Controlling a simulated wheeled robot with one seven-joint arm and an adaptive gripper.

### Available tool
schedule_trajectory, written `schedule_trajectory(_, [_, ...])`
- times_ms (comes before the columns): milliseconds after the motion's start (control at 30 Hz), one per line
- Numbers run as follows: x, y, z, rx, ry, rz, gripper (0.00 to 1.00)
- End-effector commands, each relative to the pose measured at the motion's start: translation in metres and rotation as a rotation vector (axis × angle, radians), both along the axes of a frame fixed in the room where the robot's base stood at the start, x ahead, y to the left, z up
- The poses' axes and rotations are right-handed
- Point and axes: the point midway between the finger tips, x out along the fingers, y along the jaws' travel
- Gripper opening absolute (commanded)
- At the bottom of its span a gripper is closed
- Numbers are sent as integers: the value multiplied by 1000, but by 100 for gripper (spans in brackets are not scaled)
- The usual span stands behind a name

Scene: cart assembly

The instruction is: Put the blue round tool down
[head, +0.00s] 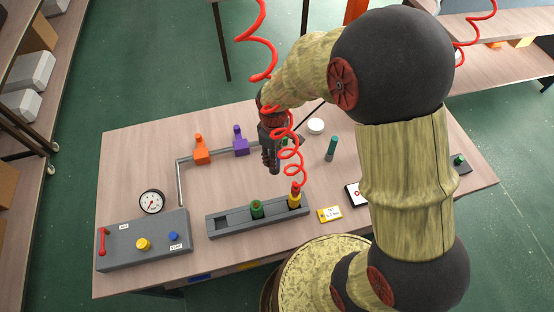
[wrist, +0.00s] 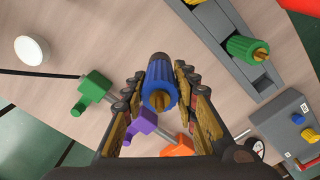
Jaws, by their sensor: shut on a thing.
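The blue round tool (wrist: 162,82) is a ribbed cylinder with a brass tip facing the wrist camera. My gripper (wrist: 158,78) is shut on it, with one finger on each side. In the head view my gripper (head: 270,158) hangs over the table behind the grey rack (head: 235,231); I cannot make out the blue tool there. The rack has an empty square slot at its left, a green ribbed tool (head: 257,209) in the middle and a yellow tool (head: 294,200) at the right. The green tool also shows in the wrist view (wrist: 246,47).
Orange (head: 201,150) and purple (head: 240,141) valve handles stand on a pipe behind the rack. A control box (head: 142,246) with a gauge is at the left. A red coiled hose (head: 289,150) hangs beside my gripper.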

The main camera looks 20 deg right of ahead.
Motion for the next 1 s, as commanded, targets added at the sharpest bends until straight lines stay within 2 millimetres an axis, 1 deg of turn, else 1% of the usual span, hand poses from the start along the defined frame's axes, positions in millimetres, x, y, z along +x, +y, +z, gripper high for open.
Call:
schedule_trajectory(33, [5,-3,-13,-1,6,-1,0])
schedule_trajectory(200, [24,-10,-36,-1,5,-1,0])
schedule_trajectory(300, [30,-13,-44,-1,4,0,0])
schedule_trajectory(533, [38,-16,-53,0,3,-1,0])
schedule_trajectory(700, [38,-16,-76,-1,5,0,0])
schedule_trajectory(767, [39,-16,-82,-1,4,0,0])
schedule_trajectory(1000, [39,-16,-83,0,1,0,0])
